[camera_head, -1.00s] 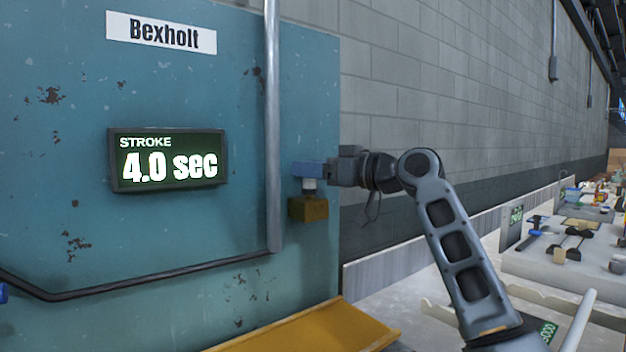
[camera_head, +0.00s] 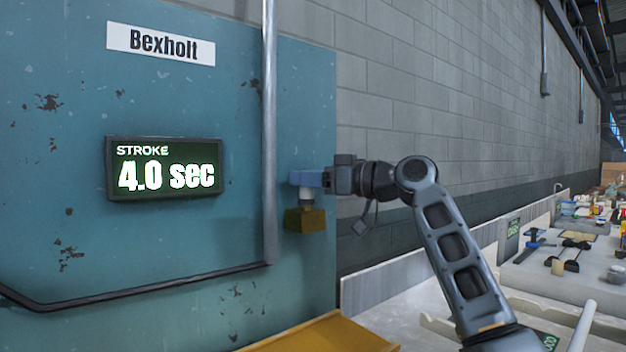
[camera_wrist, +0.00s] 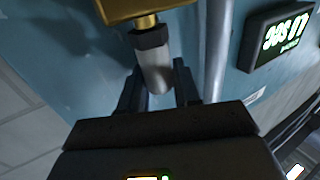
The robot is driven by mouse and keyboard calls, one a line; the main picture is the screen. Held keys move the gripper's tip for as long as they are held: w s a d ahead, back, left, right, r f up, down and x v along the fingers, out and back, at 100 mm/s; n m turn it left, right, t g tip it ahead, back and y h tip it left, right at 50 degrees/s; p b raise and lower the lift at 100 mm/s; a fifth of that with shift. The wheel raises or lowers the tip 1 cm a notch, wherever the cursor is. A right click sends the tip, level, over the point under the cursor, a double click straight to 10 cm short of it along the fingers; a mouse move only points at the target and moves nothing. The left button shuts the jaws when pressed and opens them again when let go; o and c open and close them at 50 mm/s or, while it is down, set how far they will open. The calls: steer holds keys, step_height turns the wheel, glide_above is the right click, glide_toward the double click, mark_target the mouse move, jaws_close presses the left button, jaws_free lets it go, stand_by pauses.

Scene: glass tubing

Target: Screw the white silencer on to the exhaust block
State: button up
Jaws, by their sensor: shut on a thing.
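The white silencer (camera_wrist: 156,70) has a dark hex collar and a brass stem, seen in the wrist view. The stem meets the brass exhaust block (camera_wrist: 130,8); how deep it sits in the block cannot be told. My gripper (camera_wrist: 158,92) is shut on the silencer's white body, one dark finger on each side. In the head view the silencer (camera_head: 306,193) is upright above the block (camera_head: 305,220), mostly hidden by my gripper's blue-looking fingers (camera_head: 306,179), which come in from the right.
The teal machine panel (camera_head: 60,230) stands behind the block. A vertical grey pipe (camera_head: 269,120) runs close left of my gripper. A display (camera_head: 165,168) reads "STROKE 4.0 sec". A yellow tray (camera_head: 325,335) lies below. A cluttered bench (camera_head: 560,285) is at right.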

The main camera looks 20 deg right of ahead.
steer(key=shift+a+r, duration=0.15)
steer(key=shift+a, duration=0.2)
jaws_close()
steer(key=shift+m+t+h+p, duration=0.4)
steer(key=shift+h+p, duration=0.1)
steer(key=shift+m+t+h, duration=0.4)
steer(key=shift+h, duration=0.1)
steer(key=o, duration=1)
jaws_free()
steer(key=shift+d+f, duration=0.1)
steer(key=shift+f, duration=0.1)
steer(key=shift+o, duration=0.2)
steer(key=shift+d, duration=0.1)
